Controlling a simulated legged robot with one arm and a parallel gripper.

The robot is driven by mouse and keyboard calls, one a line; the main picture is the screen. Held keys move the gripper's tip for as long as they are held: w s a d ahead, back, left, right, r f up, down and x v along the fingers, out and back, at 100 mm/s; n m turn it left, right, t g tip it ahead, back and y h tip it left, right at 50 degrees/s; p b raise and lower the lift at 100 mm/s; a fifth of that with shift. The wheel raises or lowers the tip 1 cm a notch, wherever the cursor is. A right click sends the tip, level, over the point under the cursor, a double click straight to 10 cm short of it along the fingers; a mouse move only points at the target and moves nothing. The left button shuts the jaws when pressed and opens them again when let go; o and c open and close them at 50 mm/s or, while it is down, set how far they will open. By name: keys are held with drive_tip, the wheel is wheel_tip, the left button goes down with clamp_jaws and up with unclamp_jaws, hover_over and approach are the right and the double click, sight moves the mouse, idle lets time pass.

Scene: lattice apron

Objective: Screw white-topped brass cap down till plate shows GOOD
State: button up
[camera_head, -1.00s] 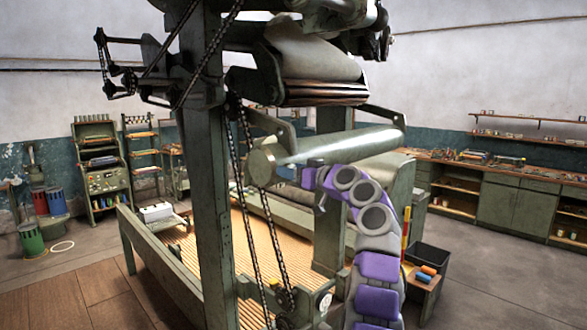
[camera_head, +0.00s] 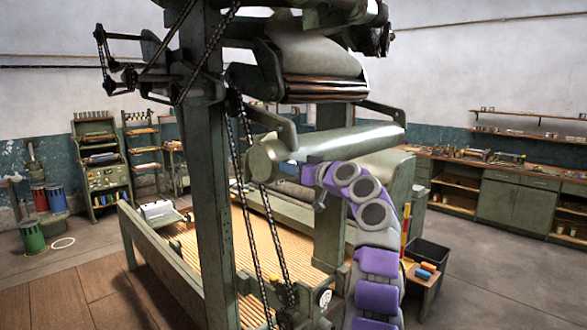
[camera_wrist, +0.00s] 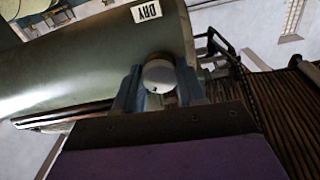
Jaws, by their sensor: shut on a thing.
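In the wrist view, the white-topped cap (camera_wrist: 160,76) sits between the two blue-grey fingers of my gripper (camera_wrist: 157,88), which is shut on it. A dark mark shows on the white top; the brass side is mostly hidden. The cap is at the end of a large greenish metal cylinder (camera_wrist: 90,62). A plate (camera_wrist: 146,11) on the cylinder reads DRY. In the head view, my gripper (camera_head: 296,170) is at the cylinder (camera_head: 330,146), near its left end. The cap and plate cannot be made out there.
A green frame post (camera_head: 208,190) and hanging chains (camera_head: 262,200) stand left of my arm. A slatted bed (camera_head: 190,245) lies below. A black bin (camera_head: 428,255) and small stand with coloured rolls (camera_head: 427,270) are at right. Open floor lies beyond.

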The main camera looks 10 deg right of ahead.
drive_tip(key=shift+d+m+p, duration=0.15)
drive_tip(key=shift+m+p, duration=2.05)
drive_tip(key=shift+m, duration=4.3)
drive_tip(key=shift+f, duration=0.1)
drive_tip(key=o, duration=1)
drive_tip(key=shift+w+d+f, duration=0.1)
drive_tip(key=shift+w, duration=0.05)
drive_tip(key=shift+o, duration=0.3)
drive_tip(key=shift+d, duration=0.1)
